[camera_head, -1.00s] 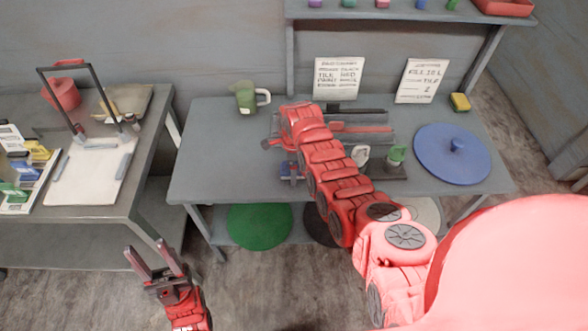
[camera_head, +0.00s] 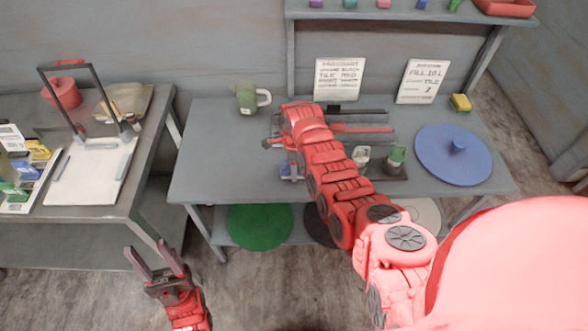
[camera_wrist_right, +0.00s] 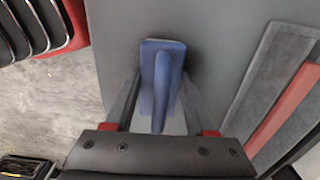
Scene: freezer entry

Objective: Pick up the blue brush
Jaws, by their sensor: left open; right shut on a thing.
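The blue brush (camera_wrist_right: 163,80) lies between the two fingers of my right gripper (camera_wrist_right: 162,100) in the right wrist view, its handle pointing toward the wrist, over the grey table top. My right gripper is shut on it. In the head view only a small blue part of the brush (camera_head: 290,170) shows, at the left of my right arm above or on the table; the right fingers are mostly hidden there. I cannot tell whether the brush touches the table. My left gripper (camera_head: 149,247) is open and empty, low over the floor in front of the left table.
The grey table (camera_head: 215,165) holds a green jug (camera_head: 246,98), a black bar (camera_head: 358,111), a red bar (camera_head: 365,128), a green-capped bottle (camera_head: 396,158) and a blue disc (camera_head: 450,165). The left table holds a black frame (camera_head: 68,100) and a white board (camera_head: 90,178).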

